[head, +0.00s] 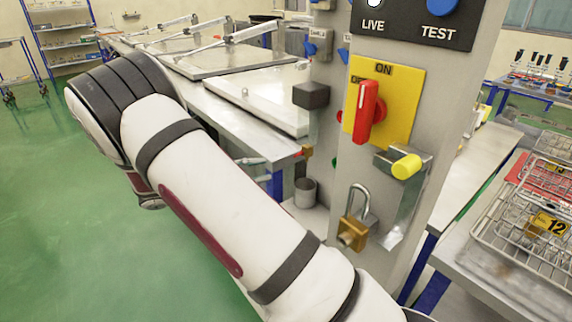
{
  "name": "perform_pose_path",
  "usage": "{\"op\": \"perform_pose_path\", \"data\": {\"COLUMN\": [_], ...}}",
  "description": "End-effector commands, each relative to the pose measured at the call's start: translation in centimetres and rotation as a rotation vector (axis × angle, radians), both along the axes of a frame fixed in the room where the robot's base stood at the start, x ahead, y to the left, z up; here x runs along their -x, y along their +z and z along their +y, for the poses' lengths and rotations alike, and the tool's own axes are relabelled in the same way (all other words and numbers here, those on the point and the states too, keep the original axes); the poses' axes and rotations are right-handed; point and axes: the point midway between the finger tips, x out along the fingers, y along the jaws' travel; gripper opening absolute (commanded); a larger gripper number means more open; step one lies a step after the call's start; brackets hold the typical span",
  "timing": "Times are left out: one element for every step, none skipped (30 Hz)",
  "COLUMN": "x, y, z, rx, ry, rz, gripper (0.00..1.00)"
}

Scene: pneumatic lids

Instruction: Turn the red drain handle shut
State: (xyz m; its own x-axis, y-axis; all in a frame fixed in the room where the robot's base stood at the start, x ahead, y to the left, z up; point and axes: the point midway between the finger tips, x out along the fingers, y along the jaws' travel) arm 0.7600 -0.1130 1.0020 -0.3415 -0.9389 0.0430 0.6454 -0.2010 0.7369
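A small brass valve (307,150) sits at the near corner of the metal bench, and a small red handle (298,155) shows beside it. It is too small to tell which way the handle is turned. A pale pipe-like piece (255,160) runs toward it from the left, partly behind my arm. A grey metal cup (305,192) stands below the valve. My arm crosses the view from the bottom right to the upper left. My gripper is not visible; the arm may hide it.
A grey post (330,215) stands close on the right, bearing a red rotary switch (368,112) on a yellow plate (402,92), a yellow knob (406,166) and a brass padlock (352,234). A wire rack (520,215) lies at right. Green floor (60,220) at left is clear.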

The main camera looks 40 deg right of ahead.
Motion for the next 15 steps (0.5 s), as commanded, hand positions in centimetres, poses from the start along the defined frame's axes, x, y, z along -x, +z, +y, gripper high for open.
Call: {"op": "perform_pose_path", "data": {"x": [-1.2, -1.7, -2.3, -2.7, -3.0, -3.3, -3.5, -3.7, -3.8, -3.8, -3.8, -3.7, -3.7, -3.6, -3.4], "y": [-1.7, -2.2, -2.8, -3.2, -3.5, -3.9, -4.1, -4.2, -4.3, -4.3, -4.3, -4.2, -4.1, -4.0, -3.8], "z": [0.4, 0.6, 0.9, 1.1, 1.2, 1.4, 1.5, 1.6, 1.6, 1.6, 1.5, 1.3, 1.0, 0.7, 0.2], "rx": [0.057, 0.087, 0.121, 0.144, 0.164, 0.184, 0.197, 0.207, 0.215, 0.220, 0.222, 0.224, 0.224, 0.224, 0.223], "ry": [0.024, 0.037, 0.052, 0.063, 0.071, 0.079, 0.086, 0.090, 0.094, 0.096, 0.096, 0.097, 0.097, 0.096, 0.097], "rz": [0.025, 0.034, 0.045, 0.051, 0.058, 0.063, 0.067, 0.069, 0.071, 0.072, 0.072, 0.073, 0.073, 0.073, 0.073], "gripper": [0.25, 0.25, 0.25, 0.25, 0.25, 0.25, 0.25, 0.25, 0.25, 0.25, 0.25, 0.25, 0.25, 0.25, 0.25]}}
